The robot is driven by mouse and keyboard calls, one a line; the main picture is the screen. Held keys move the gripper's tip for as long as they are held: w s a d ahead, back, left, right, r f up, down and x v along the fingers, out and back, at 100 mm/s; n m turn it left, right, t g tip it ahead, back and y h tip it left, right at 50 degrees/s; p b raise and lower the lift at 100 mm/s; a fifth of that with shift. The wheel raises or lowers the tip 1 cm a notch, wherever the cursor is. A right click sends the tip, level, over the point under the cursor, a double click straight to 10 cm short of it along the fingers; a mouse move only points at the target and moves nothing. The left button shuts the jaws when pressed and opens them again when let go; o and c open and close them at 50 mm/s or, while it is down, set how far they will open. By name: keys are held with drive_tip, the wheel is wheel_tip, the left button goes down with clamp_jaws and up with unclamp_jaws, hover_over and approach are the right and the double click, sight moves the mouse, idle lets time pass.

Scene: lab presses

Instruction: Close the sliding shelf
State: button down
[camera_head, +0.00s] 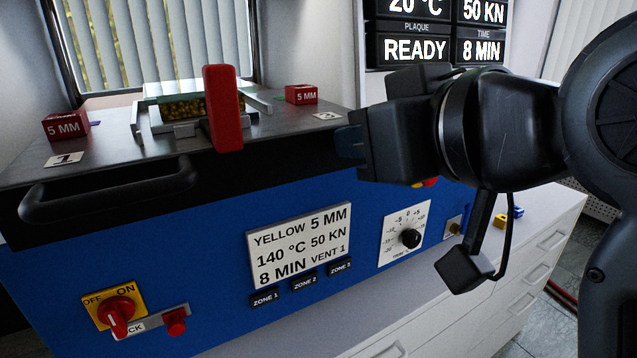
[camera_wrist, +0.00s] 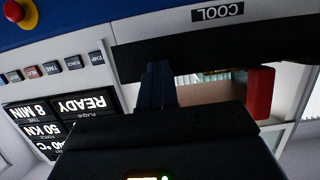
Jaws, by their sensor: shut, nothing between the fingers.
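The sliding shelf (camera_head: 285,132) is a dark metal plate with a black front face, and it sticks out above the blue press body in the head view. A black bar handle (camera_head: 108,192) is on its left front. My gripper (camera_head: 350,142) is at the shelf's right front, fingers pointing left, shut and empty. It hides the shelf's right end, and I cannot tell whether it touches. In the upside-down wrist view, the fingers (camera_wrist: 158,85) overlap a dark band (camera_wrist: 210,52), likely part of the shelf.
On the shelf are a mould with yellow granules (camera_head: 183,107), an upright red handle (camera_head: 222,108) and red 5 MM blocks (camera_head: 66,124). The blue panel (camera_head: 200,255) below carries switches and a settings card (camera_head: 299,245). A display reading READY (camera_head: 415,50) is behind. White drawers (camera_head: 540,250) stand at right.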

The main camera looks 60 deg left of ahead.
sight(316, 116)
drive_tip(key=shift+a, duration=0.1)
drive_tip(key=shift+w+a+p, duration=0.2)
drive_tip(key=shift+a+p, duration=0.4)
drive_tip(key=shift+a, duration=2.2)
drive_tip(key=shift+w+a+p, duration=0.2)
drive_tip(key=shift+a+p, duration=0.4)
drive_tip(key=shift+a, duration=2)
drive_tip(key=shift+w+a+p, duration=0.2)
drive_tip(key=shift+a+p, duration=0.3)
drive_tip(key=shift+a, duration=2.35)
drive_tip(key=shift+w+a+p, duration=0.15)
drive_tip(key=shift+a, duration=1.15)
drive_tip(key=shift+w+a+p, duration=0.1)
drive_tip(key=shift+a+p, duration=0.05)
drive_tip(key=shift+a, duration=1.1)
drive_tip(key=shift+s+d+p, duration=0.15)
drive_tip(key=shift+d+p, duration=0.3)
drive_tip(key=shift+d, duration=1.55)
drive_tip(key=shift+s+d+p, duration=0.2)
drive_tip(key=shift+d+p, duration=0.25)
drive_tip(key=shift+d, duration=1.55)
drive_tip(key=shift+s+d+p, duration=0.15)
drive_tip(key=shift+d+p, duration=0.3)
drive_tip(key=shift+d, duration=1.55)
